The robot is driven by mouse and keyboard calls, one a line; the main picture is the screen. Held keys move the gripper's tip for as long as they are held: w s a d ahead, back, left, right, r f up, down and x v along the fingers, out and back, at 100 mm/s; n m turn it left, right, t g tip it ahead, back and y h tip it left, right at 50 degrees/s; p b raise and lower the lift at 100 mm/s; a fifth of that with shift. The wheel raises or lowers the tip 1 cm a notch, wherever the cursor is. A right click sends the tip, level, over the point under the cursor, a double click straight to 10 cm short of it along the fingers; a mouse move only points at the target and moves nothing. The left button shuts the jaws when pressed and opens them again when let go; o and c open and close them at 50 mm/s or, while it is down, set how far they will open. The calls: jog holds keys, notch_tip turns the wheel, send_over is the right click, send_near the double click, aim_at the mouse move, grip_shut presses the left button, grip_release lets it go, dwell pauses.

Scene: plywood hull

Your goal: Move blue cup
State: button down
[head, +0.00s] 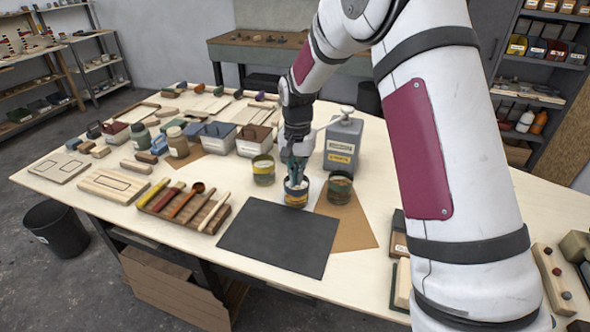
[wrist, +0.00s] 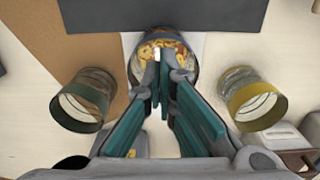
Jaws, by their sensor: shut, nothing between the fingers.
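The blue cup (head: 296,196) has a dark blue band and yellowish patterned lower sides. It stands upright on a pale sheet behind the black mat. My gripper (head: 296,178) points down directly over it, with teal fingers at its mouth. In the wrist view, the cup (wrist: 137,68) is beyond the fingertips, which overlap its mouth and hide part of it. My gripper (wrist: 164,75) is shut with nothing held. I cannot tell how far the tips reach into the cup.
A yellow-banded cup (head: 263,171) stands close behind left, and a green-banded cup (head: 340,189) close to the right. A grey canister (head: 343,145) stands behind. A tool rack (head: 184,207) lies to the left. The black mat (head: 278,237) in front is bare.

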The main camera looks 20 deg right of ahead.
aim_at(297, 192)
notch_tip(297, 192, down, 6)
jog(key=shift+d+r+p, duration=0.1)
jog(key=shift+r+p, duration=0.05)
jog(key=shift+p, duration=0.2)
jog(key=shift+s, duration=0.1)
jog(key=s+a+p, duration=0.1)
jog(key=s+a, duration=0.1)
jog(key=s, duration=0.1)
jog(key=s+a+p, duration=0.1)
jog(key=s+a, duration=0.1)
jog(key=s, duration=0.1)
jog(key=s+a+p, duration=0.2)
jog(key=s, duration=0.1)
jog(key=shift+a+r, duration=0.15)
jog(key=shift+a, duration=0.25)
jog(key=shift+s+a, duration=0.35)
jog(key=shift+s, duration=0.1)
